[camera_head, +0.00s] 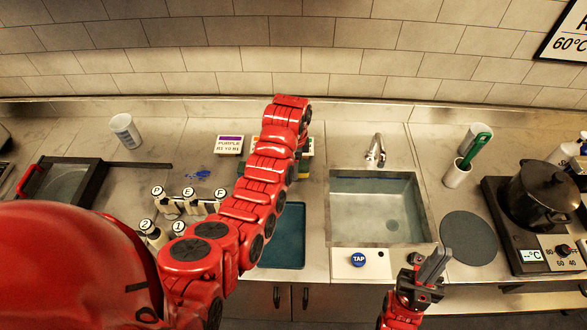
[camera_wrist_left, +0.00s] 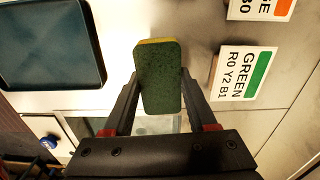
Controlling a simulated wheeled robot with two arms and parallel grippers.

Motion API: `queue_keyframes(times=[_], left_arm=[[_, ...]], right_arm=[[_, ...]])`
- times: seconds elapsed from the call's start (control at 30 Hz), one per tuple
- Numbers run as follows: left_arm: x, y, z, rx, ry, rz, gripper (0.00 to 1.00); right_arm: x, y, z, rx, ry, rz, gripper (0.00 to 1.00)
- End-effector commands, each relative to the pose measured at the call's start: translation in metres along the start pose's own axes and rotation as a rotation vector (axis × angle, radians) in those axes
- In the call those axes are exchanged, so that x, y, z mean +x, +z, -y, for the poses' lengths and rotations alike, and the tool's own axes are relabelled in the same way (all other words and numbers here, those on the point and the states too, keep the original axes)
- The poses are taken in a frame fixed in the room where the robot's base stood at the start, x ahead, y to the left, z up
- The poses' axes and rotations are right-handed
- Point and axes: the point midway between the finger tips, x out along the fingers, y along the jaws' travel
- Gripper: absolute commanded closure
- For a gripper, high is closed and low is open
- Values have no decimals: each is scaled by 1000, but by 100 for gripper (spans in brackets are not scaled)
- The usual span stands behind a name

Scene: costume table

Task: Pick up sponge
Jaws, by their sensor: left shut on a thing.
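The sponge (camera_wrist_left: 160,80), dark green with a yellow edge, stands between the two fingers of my left gripper (camera_wrist_left: 161,92) in the left wrist view. The fingers touch its sides and the gripper is shut on it. Whether the sponge is clear of the counter I cannot tell. In the head view my red left arm hides most of that gripper and sponge, near the label cards behind the blue tray. My right gripper (camera_head: 432,266) is at the front edge, right of the sink and away from the sponge; its jaw gap is unclear.
A blue tray (camera_head: 282,236) lies left of the sink (camera_head: 379,206). The purple label card (camera_head: 229,145) and green label card (camera_wrist_left: 243,74) stand nearby. Several lettered bottles (camera_head: 190,202) stand left of my arm. A pot (camera_head: 541,192) sits at the right.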

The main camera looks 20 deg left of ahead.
Motion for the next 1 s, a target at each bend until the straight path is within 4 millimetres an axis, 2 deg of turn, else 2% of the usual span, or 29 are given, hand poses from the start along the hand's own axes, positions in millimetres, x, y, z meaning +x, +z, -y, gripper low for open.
queue_keyframes(times=[0.1, 0.13, 0.2, 0.47, 0.7, 1.0], left_arm=[[0, -1, -15, -3, 1, -3, 93], [-10, -1, -22, -3, 3, -1, 93], [-13, -3, -36, -1, 6, -3, 93], [-16, -8, -93, -3, 6, -4, 93], [-10, -13, -129, -1, 3, -5, 93], [-13, -12, -144, -3, 1, -2, 93]], right_arm=[[-3, 0, 0, 0, 0, 0, 100], [14, -2, -1, 0, 0, 1, 100], [31, -5, -2, 0, 0, -1, 100], [72, -12, -4, 0, 0, 0, 100], [68, -12, -3, 0, 0, 0, 100], [68, -11, -3, 0, 0, 0, 100]])
